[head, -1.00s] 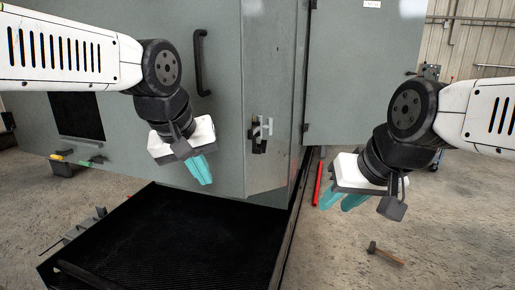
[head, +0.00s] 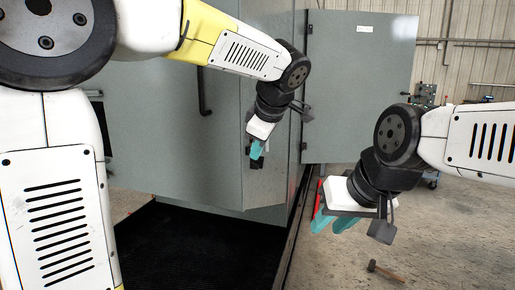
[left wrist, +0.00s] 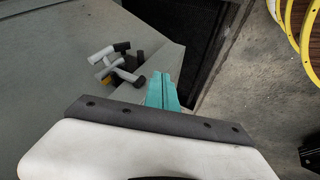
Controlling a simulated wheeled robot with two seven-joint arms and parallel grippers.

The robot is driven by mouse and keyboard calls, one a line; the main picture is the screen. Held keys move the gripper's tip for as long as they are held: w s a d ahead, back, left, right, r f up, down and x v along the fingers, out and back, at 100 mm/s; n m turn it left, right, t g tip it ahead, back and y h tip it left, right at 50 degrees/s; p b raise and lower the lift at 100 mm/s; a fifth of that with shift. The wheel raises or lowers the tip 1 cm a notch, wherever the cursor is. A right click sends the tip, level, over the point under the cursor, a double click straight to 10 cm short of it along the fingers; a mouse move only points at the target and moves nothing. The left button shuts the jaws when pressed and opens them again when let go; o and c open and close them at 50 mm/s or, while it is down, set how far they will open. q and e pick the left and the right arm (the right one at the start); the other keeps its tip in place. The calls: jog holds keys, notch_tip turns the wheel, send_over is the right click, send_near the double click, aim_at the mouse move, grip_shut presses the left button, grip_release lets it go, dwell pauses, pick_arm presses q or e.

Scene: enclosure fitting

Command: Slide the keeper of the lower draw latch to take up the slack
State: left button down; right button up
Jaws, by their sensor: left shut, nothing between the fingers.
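The draw latch (left wrist: 117,66) shows in the left wrist view on the grey cabinet panel, left of my fingers, with pale T-shaped bars, dark parts and a small orange-yellow part. In the head view my left gripper hides most of it. I cannot tell the keeper apart from the other latch parts. My left gripper (head: 257,149) is shut and empty, in front of the latch area. In the left wrist view its teal fingers (left wrist: 162,90) are together, right of the latch and apart from it in the picture. My right gripper (head: 333,224) hangs open and empty at the right.
The grey cabinet (head: 165,165) carries a black handle (head: 205,92). Its open door (head: 360,85) stands behind. A black ribbed mat (head: 190,250) lies below. A hammer (head: 385,271) lies on the open concrete floor at right. Yellow loops (left wrist: 306,40) show at the wrist view's upper right.

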pick_arm(q)
jog(key=w+f, duration=0.6)
jog(key=w, duration=0.1)
jog(key=shift+f, duration=0.1)
jog(key=shift+w+d, duration=0.15)
jog(key=shift+w, duration=0.45)
jog(key=shift+w+d, duration=0.15)
jog(key=shift+w, duration=0.45)
